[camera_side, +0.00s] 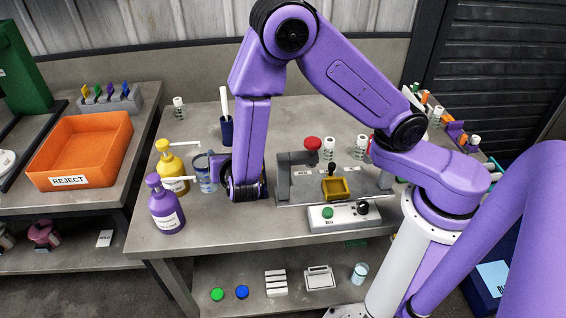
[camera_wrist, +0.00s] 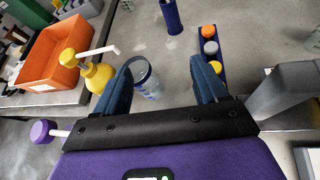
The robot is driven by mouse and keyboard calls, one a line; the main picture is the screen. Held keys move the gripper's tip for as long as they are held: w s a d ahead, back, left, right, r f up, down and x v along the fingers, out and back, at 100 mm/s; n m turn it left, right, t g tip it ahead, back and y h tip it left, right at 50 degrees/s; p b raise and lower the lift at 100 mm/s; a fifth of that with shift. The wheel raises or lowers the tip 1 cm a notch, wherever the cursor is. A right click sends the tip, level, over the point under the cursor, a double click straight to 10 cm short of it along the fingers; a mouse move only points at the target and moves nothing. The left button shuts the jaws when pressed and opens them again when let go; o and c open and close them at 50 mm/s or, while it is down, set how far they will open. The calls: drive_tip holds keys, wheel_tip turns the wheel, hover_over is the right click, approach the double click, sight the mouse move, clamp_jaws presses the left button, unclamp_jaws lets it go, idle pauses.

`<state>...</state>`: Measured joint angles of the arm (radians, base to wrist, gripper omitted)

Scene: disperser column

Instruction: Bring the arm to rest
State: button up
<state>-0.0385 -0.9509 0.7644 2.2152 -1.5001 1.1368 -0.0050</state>
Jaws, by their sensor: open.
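My gripper (camera_wrist: 166,82) is open, its two blue fingers spread apart in the wrist view. In the side view my gripper (camera_side: 220,172) is low over the left part of the grey bench (camera_side: 190,225), mostly hidden behind my purple wrist. A clear cup with a blue rim (camera_side: 205,172) stands just left of it. In the wrist view this cup (camera_wrist: 148,84) shows beyond the fingers, close to the left one; I cannot tell whether they touch. Nothing is clearly held.
A yellow pump bottle (camera_side: 171,168) and a purple pump bottle (camera_side: 165,205) stand close left of my gripper. A dark blue holder (camera_side: 226,130) stands behind. The grey fixture with a yellow tray (camera_side: 336,187) is right. An orange REJECT bin (camera_side: 80,150) sits on the left table.

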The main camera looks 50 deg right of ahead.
drive_tip(key=s+d+r+m+g, duration=0.6)
drive_tip(key=s+d+r+m, duration=0.15)
drive_tip(key=s, duration=0.25)
drive_tip(key=s+d+r+m+g+y, duration=0.1)
drive_tip(key=s+m+g+y, duration=0.1)
drive_tip(key=s, duration=0.7)
drive_tip(key=s+d+r+m+g+y, duration=0.1)
drive_tip(key=s+r+m+g+y, duration=0.1)
drive_tip(key=s+m+y, duration=0.3)
drive_tip(key=s, duration=0.4)
drive_tip(key=shift+g, duration=0.4)
